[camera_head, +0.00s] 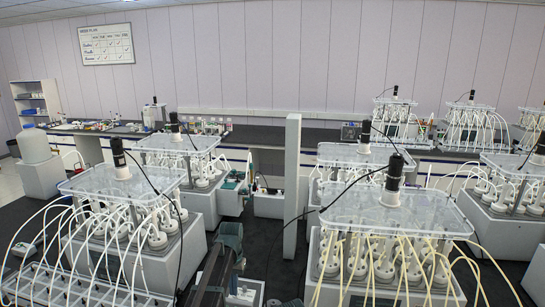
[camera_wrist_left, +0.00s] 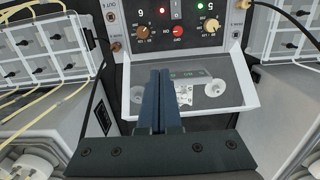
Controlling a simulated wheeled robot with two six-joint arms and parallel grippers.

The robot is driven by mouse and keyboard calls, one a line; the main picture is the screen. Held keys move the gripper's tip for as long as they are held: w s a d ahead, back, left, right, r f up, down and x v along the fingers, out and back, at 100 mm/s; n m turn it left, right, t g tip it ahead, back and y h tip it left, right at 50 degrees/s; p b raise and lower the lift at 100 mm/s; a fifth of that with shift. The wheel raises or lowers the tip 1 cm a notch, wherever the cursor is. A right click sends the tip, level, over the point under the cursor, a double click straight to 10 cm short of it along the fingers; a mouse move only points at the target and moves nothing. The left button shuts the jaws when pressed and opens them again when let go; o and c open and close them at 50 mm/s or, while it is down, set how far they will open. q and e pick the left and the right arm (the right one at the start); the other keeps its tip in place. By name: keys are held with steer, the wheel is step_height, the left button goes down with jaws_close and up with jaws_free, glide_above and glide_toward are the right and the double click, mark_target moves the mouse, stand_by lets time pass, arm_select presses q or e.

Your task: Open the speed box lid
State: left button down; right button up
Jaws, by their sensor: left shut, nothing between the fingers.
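The knobs look uncovered. My left gripper (camera_wrist_left: 160,74) is shut and empty, its two dark blue fingers together in front of the pane. I cannot tell whether the fingertips touch it. In the head view a small white box (camera_head: 245,291) stands beside my left arm. My right gripper is not in view.
Reactors with clear tops and tubes stand on both sides, left (camera_head: 120,180) and right (camera_head: 385,208). A white upright post (camera_head: 292,185) stands between them. Dark floor shows between the reactors.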

arm_select(q)
steer(key=s+d+f+b, duration=0.2)
steer(key=s+f+b, duration=0.3)
steer(key=s, duration=0.4)
steer(key=s+d+f+m+b, duration=0.1)
steer(key=s+f+b, duration=0.4)
steer(key=s, duration=0.5)
steer(key=s+d+f+y+b, duration=0.1)
steer(key=s+d+f+b, duration=0.3)
steer(key=s, duration=0.6)
step_height(320, 180, down, 2)
steer(key=shift+f+m+b, duration=0.1)
steer(key=shift+m+b, duration=0.2)
steer(key=shift+b, duration=0.65)
steer(key=shift+s, duration=0.15)
